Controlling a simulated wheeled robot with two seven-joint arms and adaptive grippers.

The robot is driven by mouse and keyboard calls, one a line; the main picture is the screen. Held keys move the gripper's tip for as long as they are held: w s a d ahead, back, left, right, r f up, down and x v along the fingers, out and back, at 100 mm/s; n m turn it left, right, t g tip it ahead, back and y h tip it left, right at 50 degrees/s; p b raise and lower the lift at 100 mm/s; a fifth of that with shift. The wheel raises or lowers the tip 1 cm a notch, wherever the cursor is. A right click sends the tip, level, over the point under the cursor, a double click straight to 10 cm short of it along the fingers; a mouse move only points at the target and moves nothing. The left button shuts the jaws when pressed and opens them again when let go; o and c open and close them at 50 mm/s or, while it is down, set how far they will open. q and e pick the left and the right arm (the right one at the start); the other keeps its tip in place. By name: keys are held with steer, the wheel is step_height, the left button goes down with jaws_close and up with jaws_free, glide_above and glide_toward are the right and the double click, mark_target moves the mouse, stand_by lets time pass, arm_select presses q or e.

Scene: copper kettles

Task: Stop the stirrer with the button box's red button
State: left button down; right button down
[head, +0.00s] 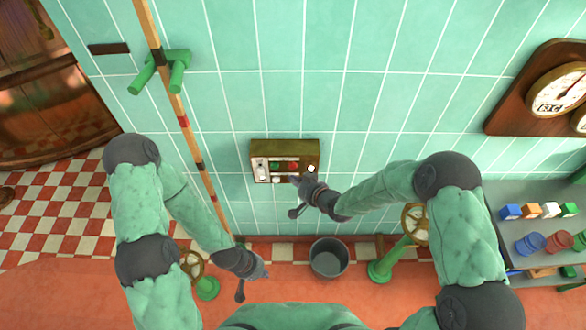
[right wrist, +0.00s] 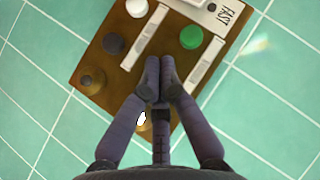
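The button box (head: 256,148) is mounted on the tiled wall, with a green button (head: 275,167) and a red button (head: 293,167) on its face. In the right wrist view the box (right wrist: 75,72) appears tilted, with the green button (right wrist: 191,37) in sight. No red shows there; my fingers cover part of the face. My right gripper (head: 297,182) is at the box's lower right; in the right wrist view its fingertips (right wrist: 160,72) meet with nothing visible between them, over the box. Contact cannot be told. My left gripper (head: 256,282) is low on the left, away from the box.
A grey bucket (head: 328,260) stands on the floor below the box. Green valve stands with handwheels are at left (head: 207,288) and right (head: 380,271). A banded pole (head: 183,122) leans at left. A shelf (head: 540,195) with coloured blocks is at right.

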mark_target(287, 167)
steer(key=shift+w, duration=0.75)
steer(key=shift+w, duration=0.1)
stand_by(0.9)
steer(key=shift+w+b, duration=0.35)
steer(key=shift+w, duration=0.45)
stand_by(0.7)
steer(key=shift+s, duration=0.9)
steer(key=shift+s, duration=0.1)
steer(key=s, duration=0.4)
steer(key=shift+s, duration=0.4)
